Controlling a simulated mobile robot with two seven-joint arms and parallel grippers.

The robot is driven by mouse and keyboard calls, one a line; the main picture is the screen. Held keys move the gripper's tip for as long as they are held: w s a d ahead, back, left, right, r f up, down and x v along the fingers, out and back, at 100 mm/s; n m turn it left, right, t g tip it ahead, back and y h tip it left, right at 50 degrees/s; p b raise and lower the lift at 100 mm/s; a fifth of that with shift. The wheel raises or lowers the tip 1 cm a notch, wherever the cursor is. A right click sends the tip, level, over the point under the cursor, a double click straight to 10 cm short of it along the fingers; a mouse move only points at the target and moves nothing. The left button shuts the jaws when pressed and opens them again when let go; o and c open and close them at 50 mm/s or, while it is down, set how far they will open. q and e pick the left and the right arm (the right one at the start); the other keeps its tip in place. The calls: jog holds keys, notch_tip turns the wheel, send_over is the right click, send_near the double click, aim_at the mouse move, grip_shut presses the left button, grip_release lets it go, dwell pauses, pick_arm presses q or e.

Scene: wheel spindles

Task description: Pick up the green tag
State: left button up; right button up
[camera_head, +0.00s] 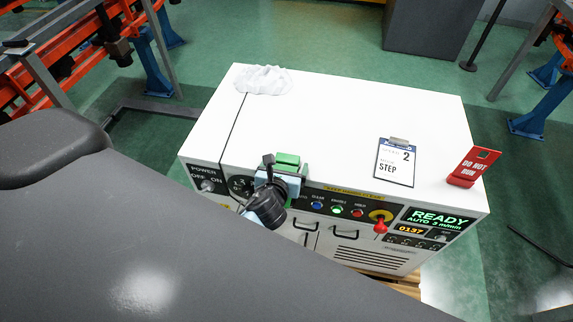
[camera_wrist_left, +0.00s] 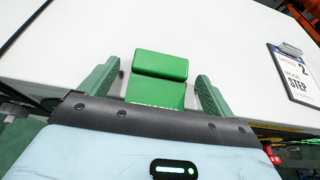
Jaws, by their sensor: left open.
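The green tag (camera_wrist_left: 158,80) stands on the white cabinet top near its front edge, between the fingers of my left gripper (camera_wrist_left: 155,90) in the left wrist view. The fingers are apart, with a gap visible on each side of the tag. In the head view the tag (camera_head: 288,160) shows just beyond my left gripper (camera_head: 284,166), partly hidden by it. The lower part of the tag is hidden behind the gripper body in the wrist view. My right gripper is not in view.
The white cabinet (camera_head: 330,115) carries a crumpled white cloth (camera_head: 263,80), a clipboard (camera_head: 395,162) reading "2 STEP" and a red "DO NOT RUN" tag (camera_head: 472,168). Its front panel (camera_head: 340,207) has buttons and a red-handled switch. The middle of the top is clear.

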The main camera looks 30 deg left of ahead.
aim_at(285, 169)
pick_arm(q)
jog(key=c, duration=1.2)
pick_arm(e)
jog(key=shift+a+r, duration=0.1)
pick_arm(q)
jog(key=shift+r, duration=0.15)
jog(key=shift+r, duration=0.55)
notch_tip(285, 169, up, 2)
jog(key=shift+w+r+p, duration=0.1)
jog(key=shift+p, duration=0.35)
jog(key=shift+s+r, duration=0.15)
jog(key=shift+s, duration=0.45)
jog(key=s+r, duration=0.1)
jog(key=s, duration=1.4)
jog(key=shift+d+b, duration=0.25)
jog(key=shift+b, duration=0.05)
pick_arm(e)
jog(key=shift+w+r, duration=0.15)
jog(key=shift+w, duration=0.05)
